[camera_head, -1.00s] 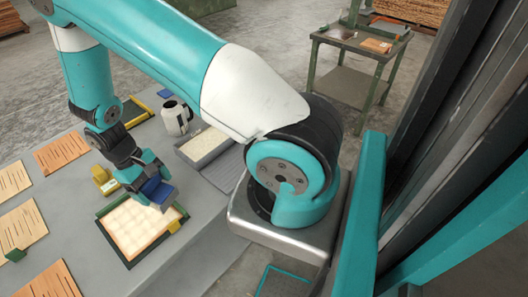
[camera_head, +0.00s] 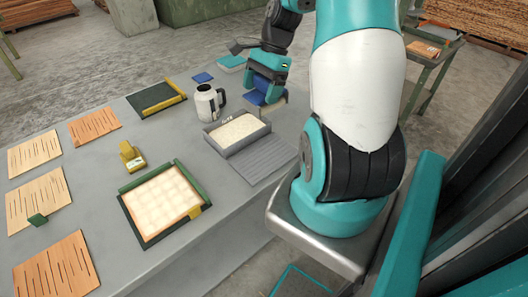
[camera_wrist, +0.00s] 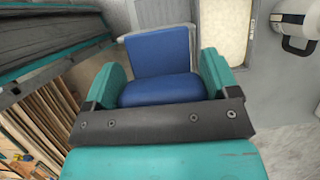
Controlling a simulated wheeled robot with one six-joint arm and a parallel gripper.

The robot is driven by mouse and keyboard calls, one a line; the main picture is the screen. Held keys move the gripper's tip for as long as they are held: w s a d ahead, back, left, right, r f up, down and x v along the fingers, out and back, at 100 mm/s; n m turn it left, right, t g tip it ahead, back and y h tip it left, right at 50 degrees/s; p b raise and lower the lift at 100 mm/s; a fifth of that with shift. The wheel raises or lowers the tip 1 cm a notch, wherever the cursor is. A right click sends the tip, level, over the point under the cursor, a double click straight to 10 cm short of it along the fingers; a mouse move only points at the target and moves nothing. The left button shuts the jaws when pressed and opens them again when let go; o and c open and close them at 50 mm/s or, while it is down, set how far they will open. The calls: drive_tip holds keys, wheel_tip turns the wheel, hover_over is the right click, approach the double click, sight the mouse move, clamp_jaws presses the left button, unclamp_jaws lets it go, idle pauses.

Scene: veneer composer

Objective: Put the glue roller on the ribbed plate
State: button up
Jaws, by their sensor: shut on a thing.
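My gripper (camera_head: 266,88) is shut on the glue roller (camera_head: 270,102), seen as a blue block with a pale edge below. In the wrist view the roller's blue part (camera_wrist: 160,65) lies between the two teal fingers. The rest of the roller is hidden.
A white jug (camera_head: 208,103) stands left of the tray.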

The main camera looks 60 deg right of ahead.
wheel_tip(320, 180, down, 19)
drive_tip(key=shift+p, duration=0.65)
drive_tip(key=shift+f, duration=0.25)
drive_tip(key=shift+f+b, duration=0.4)
drive_tip(key=shift+b, duration=0.05)
drive_tip(key=c, duration=0.4)
drive_tip(key=o, duration=1.1)
drive_tip(key=shift+s+a, duration=0.1)
